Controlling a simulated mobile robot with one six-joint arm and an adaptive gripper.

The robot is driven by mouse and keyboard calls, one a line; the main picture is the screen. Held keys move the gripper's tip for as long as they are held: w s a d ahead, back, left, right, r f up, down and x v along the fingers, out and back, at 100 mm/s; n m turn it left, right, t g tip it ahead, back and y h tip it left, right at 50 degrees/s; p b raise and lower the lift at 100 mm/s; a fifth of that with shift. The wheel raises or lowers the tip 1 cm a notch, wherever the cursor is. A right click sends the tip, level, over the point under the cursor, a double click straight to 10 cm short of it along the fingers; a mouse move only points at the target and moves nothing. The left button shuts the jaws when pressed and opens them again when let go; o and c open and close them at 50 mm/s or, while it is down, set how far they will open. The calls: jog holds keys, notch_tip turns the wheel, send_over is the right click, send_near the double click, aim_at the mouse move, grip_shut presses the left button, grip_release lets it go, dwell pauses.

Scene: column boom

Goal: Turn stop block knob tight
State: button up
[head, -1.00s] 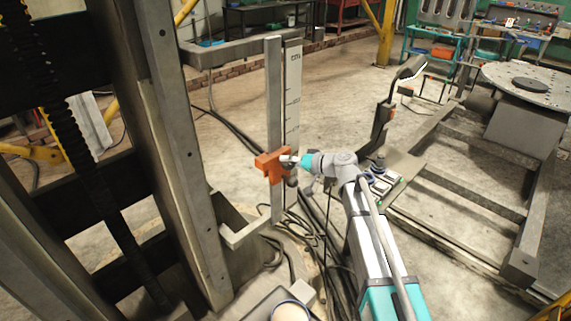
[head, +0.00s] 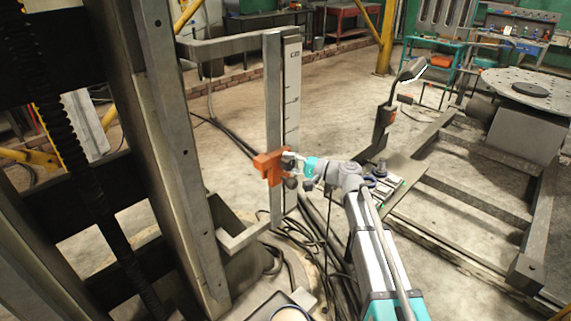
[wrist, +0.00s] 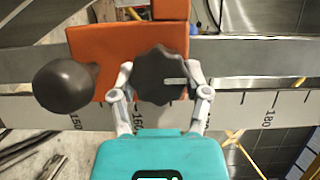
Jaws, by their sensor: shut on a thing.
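The orange stop block (head: 270,166) sits on the upright steel bar (head: 273,100) beside a white scale (head: 292,90). In the wrist view the stop block (wrist: 115,50) carries a dark lobed knob (wrist: 155,76) with a pale line mark on it. A dark round ball handle (wrist: 66,85) stands to the left of the knob. My gripper (wrist: 160,86) is shut on the lobed knob, one finger on each side. In the head view my gripper (head: 294,163) reaches the block from the right, and the knob is mostly hidden there.
The scale (wrist: 235,108) shows marks near 150, 160 and 180 in the wrist view. A dark column (head: 165,130) stands close on the left, with a steel bracket (head: 240,238) low down. Cables lie on the floor. A lamp-like post (head: 390,110) stands to the right.

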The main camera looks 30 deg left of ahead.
jog(key=shift+w+r, duration=0.15)
jog(key=shift+w, duration=0.05)
jog(key=o, duration=0.8)
jog(key=shift+c, duration=0.2)
jog(key=o, duration=0.4)
jog(key=shift+s+d+r, duration=0.1)
jog(key=shift+c, duration=0.2)
jog(key=shift+s, duration=0.1)
jog(key=shift+d, duration=0.1)
jog(key=w+d, duration=0.1)
jog(key=d, duration=1)
jog(key=shift+w+d, duration=0.2)
jog(key=shift+d, duration=0.15)
